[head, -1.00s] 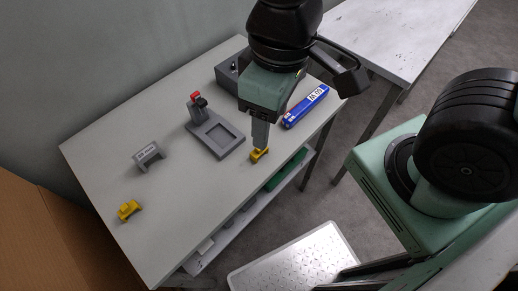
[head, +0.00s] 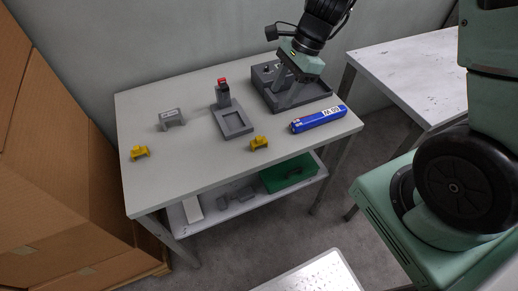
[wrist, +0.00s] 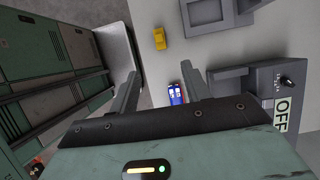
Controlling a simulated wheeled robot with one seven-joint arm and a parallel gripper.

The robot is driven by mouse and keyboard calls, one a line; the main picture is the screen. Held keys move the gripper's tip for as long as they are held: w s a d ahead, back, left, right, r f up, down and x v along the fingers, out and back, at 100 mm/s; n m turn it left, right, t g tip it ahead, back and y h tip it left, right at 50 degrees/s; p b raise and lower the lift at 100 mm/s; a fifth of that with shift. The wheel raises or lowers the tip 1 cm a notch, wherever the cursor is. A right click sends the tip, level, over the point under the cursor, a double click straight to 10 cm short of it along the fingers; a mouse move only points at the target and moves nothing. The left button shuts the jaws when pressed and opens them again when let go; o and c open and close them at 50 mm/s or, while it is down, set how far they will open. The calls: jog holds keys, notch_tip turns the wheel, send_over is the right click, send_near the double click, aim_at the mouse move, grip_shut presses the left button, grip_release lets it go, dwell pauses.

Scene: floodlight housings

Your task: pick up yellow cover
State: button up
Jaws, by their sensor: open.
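Two small yellow covers lie on the grey table. One cover (head: 259,142) is near the front edge, right of the middle; the other cover (head: 140,152) is at the left end. My gripper (head: 279,97) is open and empty at the back right, in front of the dark grey box in the head view, away from both covers. In the wrist view, one yellow cover (wrist: 159,38) lies beyond the fingertips of my gripper (wrist: 157,88), on bare table top.
A grey fixture with a red-topped post (head: 233,122) stands mid-table. A grey bracket (head: 171,119) is left of it. A blue box (head: 319,119) lies at the right front. The dark grey box (head: 265,75) carries an OFF label (wrist: 284,108). Cardboard boxes (head: 60,150) stand left.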

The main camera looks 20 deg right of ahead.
aim_at(259, 137)
jog(key=b+x, duration=0.3)
jog(key=x, duration=1.4)
jog(key=shift+a+r, duration=0.1)
jog(key=shift+a, duration=0.1)
jog(key=c, duration=0.9)
